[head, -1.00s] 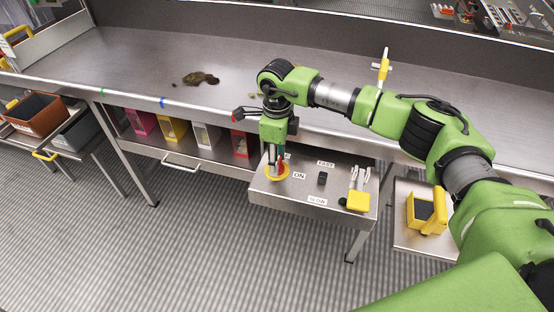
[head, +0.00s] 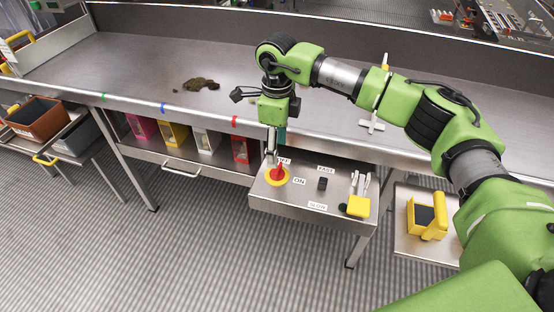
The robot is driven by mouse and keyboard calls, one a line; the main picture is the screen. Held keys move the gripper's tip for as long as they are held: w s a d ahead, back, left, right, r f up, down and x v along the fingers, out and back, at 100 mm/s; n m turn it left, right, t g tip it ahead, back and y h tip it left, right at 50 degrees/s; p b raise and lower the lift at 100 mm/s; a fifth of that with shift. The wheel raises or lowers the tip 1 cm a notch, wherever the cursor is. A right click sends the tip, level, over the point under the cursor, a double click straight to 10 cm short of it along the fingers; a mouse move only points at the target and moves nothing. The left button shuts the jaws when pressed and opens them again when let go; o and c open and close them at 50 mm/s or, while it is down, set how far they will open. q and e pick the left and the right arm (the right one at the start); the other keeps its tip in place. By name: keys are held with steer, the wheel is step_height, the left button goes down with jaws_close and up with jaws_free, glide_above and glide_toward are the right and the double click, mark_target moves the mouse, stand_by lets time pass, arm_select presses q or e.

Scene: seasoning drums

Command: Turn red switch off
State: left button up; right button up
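The red switch (head: 279,173) is a red knob on a round yellow plate on top of the steel control box (head: 315,207). An "ON" label is to its right and an "OFF" label, partly hidden by the gripper, is behind it. The knob's handle looks turned toward the back, near the "OFF" label. My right gripper (head: 271,160) points down at the left back side of the knob. I cannot tell whether it touches the knob or how far its fingers are apart. My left gripper is not in view.
A black switch (head: 322,184) with "FAST" and "SLOW" labels and a yellow tool (head: 358,206) are on the box to the right. A small side shelf holds a yellow scoop (head: 427,216). Dark seasoning (head: 201,84) lies on the long steel table (head: 120,65). Colored bins stand below it.

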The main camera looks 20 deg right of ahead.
step_height(320, 180, up, 5)
steer(key=shift+r, duration=0.1)
stand_by(0.6)
